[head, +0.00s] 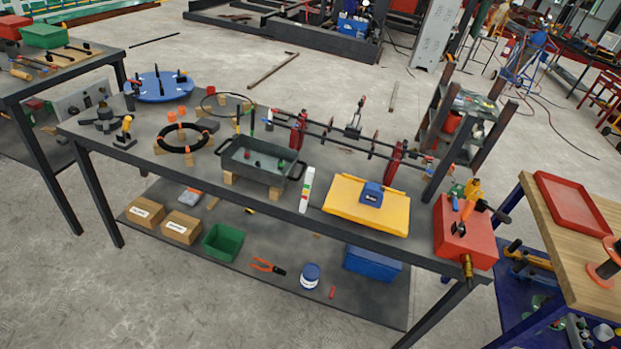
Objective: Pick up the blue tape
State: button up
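A small blue block-like item (371,194) with a pale label sits on a yellow case (362,212) at the front right of the long workbench. It may be a tape measure, but it is too small to be sure. A round blue and white item (310,276) stands on the bench's lower shelf; I cannot tell whether it is a tape roll or a tub. My gripper is not in view, and nothing shows as held.
The long dark workbench (280,203) carries a grey tray (262,165), a red box (464,232) and a blue round plate (158,87). Below are cardboard boxes (146,213), a green bin (223,242) and a blue bin (372,263). The concrete floor in front is clear.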

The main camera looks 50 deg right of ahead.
aim_at(371, 194)
jog(key=u, duration=0.7)
jog(key=k, duration=1.55)
jog(key=z, duration=1.65)
jog(key=i, duration=1.7)
jog(key=u, duration=0.05)
